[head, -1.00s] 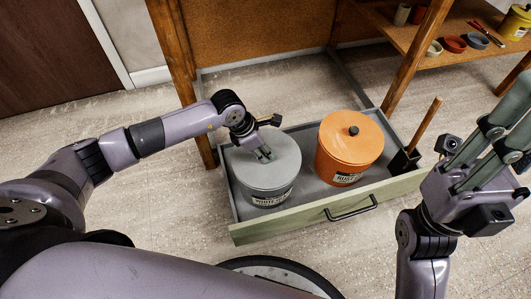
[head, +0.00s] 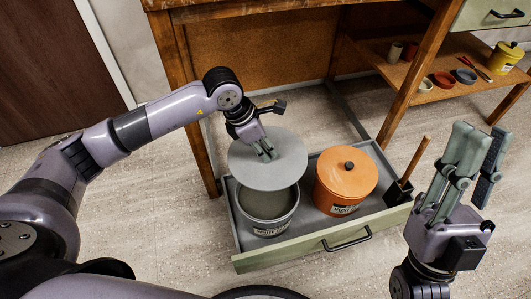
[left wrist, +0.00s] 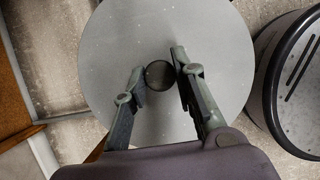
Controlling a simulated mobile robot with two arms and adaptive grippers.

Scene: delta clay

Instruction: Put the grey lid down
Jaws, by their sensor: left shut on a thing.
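The grey lid (head: 258,176) is a flat round disc with a dark knob. My left gripper (head: 268,154) is shut on that knob and holds the lid in the air, above and partly over the grey bucket (head: 270,228). The bucket's mouth shows open at the front, and the lid hides its back part. In the left wrist view the lid (left wrist: 215,40) fills the middle, with the knob between the fingers of my left gripper (left wrist: 160,74). My right gripper (head: 478,150) is open and empty at the right, its fingers pointing up.
The bucket stands in an open drawer (head: 300,252) beside an orange lidded bucket (head: 345,182) and a wooden-handled tool (head: 415,158). A wooden workbench (head: 205,150) stands behind. A shelf (head: 435,95) at the right holds small pots. The floor (head: 160,230) left of the drawer is clear.

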